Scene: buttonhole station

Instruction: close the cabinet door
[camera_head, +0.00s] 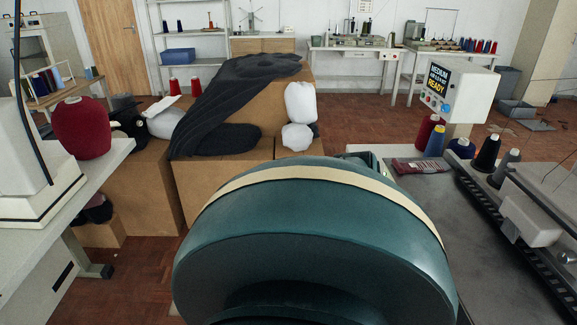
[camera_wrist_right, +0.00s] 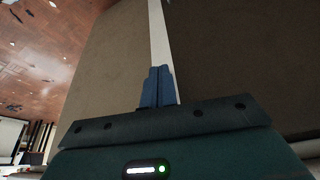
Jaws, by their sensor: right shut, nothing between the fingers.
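No cabinet door can be made out for certain in the head view, where a large teal part of my own body fills the lower middle. In the right wrist view, a flat tan-grey panel (camera_wrist_right: 112,62) stands left of a narrow pale vertical edge (camera_wrist_right: 158,35), with a dark brown surface (camera_wrist_right: 240,50) to the right. I cannot tell which of these is the door. My right gripper (camera_wrist_right: 158,72) has its blue fingers together and empty, in front of the pale edge. Whether they touch it is unclear. My left gripper is in neither view.
In the head view, cardboard boxes (camera_head: 215,185) with dark cloth (camera_head: 235,95) stand ahead. A white worktable (camera_head: 60,205) is at left, and a grey machine table (camera_head: 440,210) with thread cones is at right. Open wooden floor (camera_head: 370,120) lies beyond the boxes.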

